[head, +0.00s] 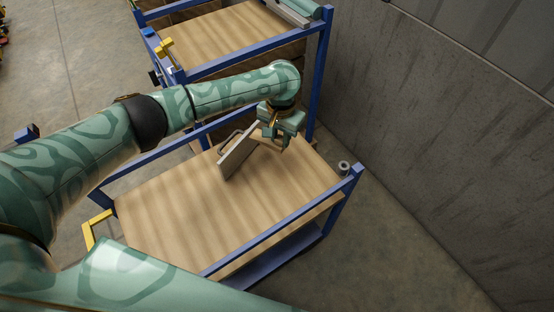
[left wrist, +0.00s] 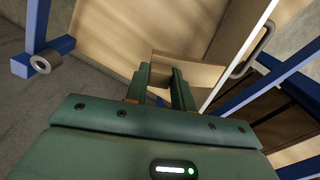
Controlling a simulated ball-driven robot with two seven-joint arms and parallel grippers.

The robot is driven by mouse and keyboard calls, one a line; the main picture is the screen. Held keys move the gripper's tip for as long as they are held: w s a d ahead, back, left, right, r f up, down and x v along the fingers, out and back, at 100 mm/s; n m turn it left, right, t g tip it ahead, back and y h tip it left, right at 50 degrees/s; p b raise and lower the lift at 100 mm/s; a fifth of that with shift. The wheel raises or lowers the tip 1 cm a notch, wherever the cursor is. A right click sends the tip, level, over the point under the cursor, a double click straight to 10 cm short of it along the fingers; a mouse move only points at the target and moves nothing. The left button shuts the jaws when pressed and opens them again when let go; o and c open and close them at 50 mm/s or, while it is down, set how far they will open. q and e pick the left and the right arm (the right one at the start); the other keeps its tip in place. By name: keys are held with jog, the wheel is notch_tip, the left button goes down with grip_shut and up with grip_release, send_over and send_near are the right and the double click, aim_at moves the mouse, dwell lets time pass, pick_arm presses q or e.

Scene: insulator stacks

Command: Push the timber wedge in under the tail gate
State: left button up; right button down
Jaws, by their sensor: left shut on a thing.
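The tail gate (head: 238,155) is a thin board with a pale edge and a grey handle, standing tilted on the wooden cart deck (head: 165,212). In the left wrist view the gate's pale edge (left wrist: 238,55) runs beside the gripper. My left gripper (head: 272,135) is just right of the gate, low over the far part of the deck. It is shut on the timber wedge (left wrist: 188,72), a light wood piece between the fingers, close to the gate. Whether the wedge touches the gate or lies under it I cannot tell. My right gripper is not in view.
Blue rails (head: 290,222) edge the cart. A small grey ring (head: 343,166) sits by its right corner post. A second blue-framed cart (head: 225,40) stands behind. A concrete wall (head: 430,130) rises to the right. The near deck is clear.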

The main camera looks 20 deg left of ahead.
pick_arm(q)
jog(key=f+b, duration=0.1)
jog(key=f, duration=0.3)
jog(key=s+f+b, duration=0.1)
jog(key=f+b, duration=0.1)
jog(key=f, duration=0.2)
jog(key=s+f+b, duration=0.1)
jog(key=f+b, duration=0.1)
jog(key=f, duration=0.3)
jog(key=shift+a, duration=0.35)
jog(key=shift+a+f+b, duration=0.1)
jog(key=shift+a+b, duration=0.05)
jog(key=shift+b, duration=0.15)
jog(key=shift+w+a, duration=0.2)
jog(key=shift+a, duration=0.1)
jog(key=shift+w+a+p, duration=0.1)
jog(key=shift+a+p, duration=0.2)
jog(key=shift+a, duration=0.2)
jog(key=shift+a, duration=0.25)
jog(key=shift+w+a+p, duration=0.2)
jog(key=shift+w+a, duration=0.05)
jog(key=shift+a, duration=0.35)
jog(key=shift+w+a+p, duration=0.15)
jog(key=shift+w+a, duration=0.05)
jog(key=shift+a, duration=0.4)
jog(key=o, duration=1.1)
jog(key=shift+c, duration=0.2)
